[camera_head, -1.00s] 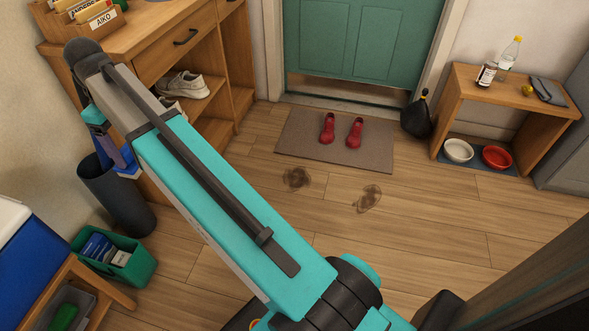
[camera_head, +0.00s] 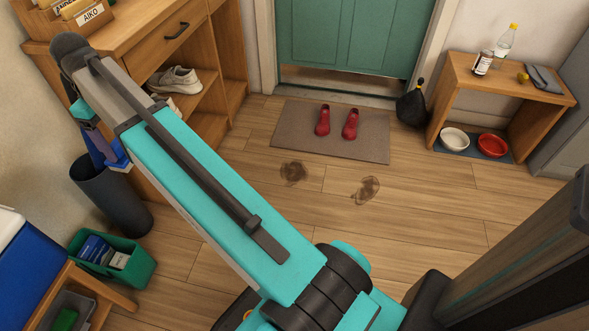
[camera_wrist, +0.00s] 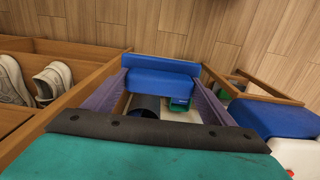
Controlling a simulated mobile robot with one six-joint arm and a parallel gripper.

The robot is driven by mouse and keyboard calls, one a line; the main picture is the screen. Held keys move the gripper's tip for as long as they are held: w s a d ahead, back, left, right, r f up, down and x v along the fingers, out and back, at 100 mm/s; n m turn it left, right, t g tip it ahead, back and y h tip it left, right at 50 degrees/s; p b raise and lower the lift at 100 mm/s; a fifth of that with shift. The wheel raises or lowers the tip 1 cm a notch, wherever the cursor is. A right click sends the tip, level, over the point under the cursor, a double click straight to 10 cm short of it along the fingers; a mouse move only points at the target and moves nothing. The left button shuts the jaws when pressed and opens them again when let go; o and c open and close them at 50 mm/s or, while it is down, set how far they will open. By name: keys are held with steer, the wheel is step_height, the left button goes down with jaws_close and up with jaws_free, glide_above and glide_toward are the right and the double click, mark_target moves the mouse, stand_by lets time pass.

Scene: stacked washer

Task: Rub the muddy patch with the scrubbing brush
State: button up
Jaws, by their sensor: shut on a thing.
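Two brown muddy patches lie on the wood floor: a darker left one (camera_head: 293,173) and a right one (camera_head: 367,190) with a ringed outline. My gripper (camera_head: 105,152) is at the left, above the dark bin and beside the shelf, well away from both patches. It is shut on a blue block, the scrubbing brush (camera_wrist: 160,78), which spans between its purple fingers in the wrist view. The brush (camera_head: 120,166) is partly hidden in the head view. I cannot see its bristles.
A dark bin (camera_head: 108,200) and green box (camera_head: 112,262) stand below my gripper. A wooden cabinet (camera_head: 160,110) with shoes is beside it. A mat (camera_head: 290,145) with red clogs lies behind the patches. A bench (camera_head: 490,85) is at right. The floor around the patches is clear.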

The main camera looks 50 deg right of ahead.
steer(key=w+d+f+m, duration=0.1)
steer(key=d+f+m, duration=0.4)
steer(key=d+f, duration=0.75)
steer(key=d+f+m, duration=0.4)
steer(key=d+f, duration=0.6)
steer(key=d, duration=0.6)
steer(key=s+d+f+m, duration=0.5)
steer(key=s+d+f, duration=0.4)
steer(key=d+f, duration=0.2)
steer(key=s+d+f+m, duration=0.5)
steer(key=s+d+f, duration=0.4)
steer(key=d+f, duration=0.3)
step_height(320, 180, down, 3)
steer(key=shift+d+f+b, duration=0.1)
steer(key=shift+d+b, duration=0.15)
steer(key=shift+b, duration=0.05)
steer(key=shift+f, duration=0.1)
